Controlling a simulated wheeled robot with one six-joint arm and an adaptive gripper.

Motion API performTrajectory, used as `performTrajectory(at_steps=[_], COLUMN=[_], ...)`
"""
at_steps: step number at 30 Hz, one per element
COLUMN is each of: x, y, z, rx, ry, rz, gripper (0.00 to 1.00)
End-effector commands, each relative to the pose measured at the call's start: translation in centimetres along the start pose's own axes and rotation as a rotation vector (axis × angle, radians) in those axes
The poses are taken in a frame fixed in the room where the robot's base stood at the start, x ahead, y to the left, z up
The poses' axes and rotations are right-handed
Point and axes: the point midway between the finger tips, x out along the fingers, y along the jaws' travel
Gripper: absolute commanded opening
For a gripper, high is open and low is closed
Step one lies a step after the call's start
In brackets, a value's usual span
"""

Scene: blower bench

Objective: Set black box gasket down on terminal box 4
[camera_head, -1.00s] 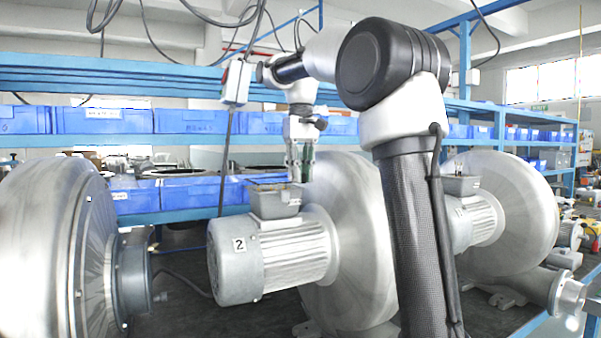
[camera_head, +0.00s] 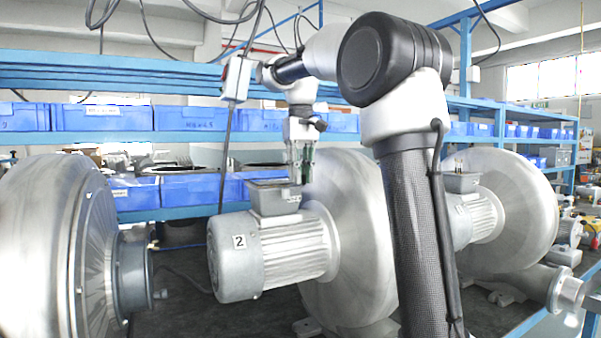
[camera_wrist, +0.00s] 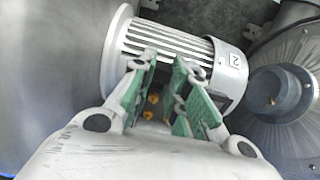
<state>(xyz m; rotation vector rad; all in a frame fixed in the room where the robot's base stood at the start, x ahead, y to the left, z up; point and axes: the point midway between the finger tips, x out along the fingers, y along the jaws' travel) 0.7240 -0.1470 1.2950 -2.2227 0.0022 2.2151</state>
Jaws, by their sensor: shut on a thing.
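My gripper (camera_head: 301,178) hangs pointing down at the terminal box (camera_head: 274,202) on top of the grey motor labelled 2 (camera_head: 290,252). A thin dark flat piece, apparently the black box gasket (camera_head: 266,183), shows at the fingertips, level with the box top. I cannot tell whether it touches the box. In the wrist view my gripper (camera_wrist: 163,72) has green-padded fingers over the box, with orange terminals (camera_wrist: 151,97) between them. The gasket is not clear there. No label 4 is legible; the motor's label 2 (camera_wrist: 235,60) also shows in the wrist view.
A large blower (camera_head: 50,250) stands at the left. Another motor (camera_head: 478,218) with its own terminal box (camera_head: 461,182) stands at the right, its number hidden. Blue bins (camera_head: 185,117) fill the shelves behind. A cable hangs left of my gripper.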

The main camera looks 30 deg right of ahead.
Motion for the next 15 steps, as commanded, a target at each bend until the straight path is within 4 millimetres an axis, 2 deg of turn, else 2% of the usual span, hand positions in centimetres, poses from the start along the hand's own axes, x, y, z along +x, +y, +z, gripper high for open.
performTrajectory(at_steps=[15], x=[0.64], y=[0.0], z=[0.04], rx=[0.0], ry=[-0.001], rz=[0.0], gripper=[0.04])
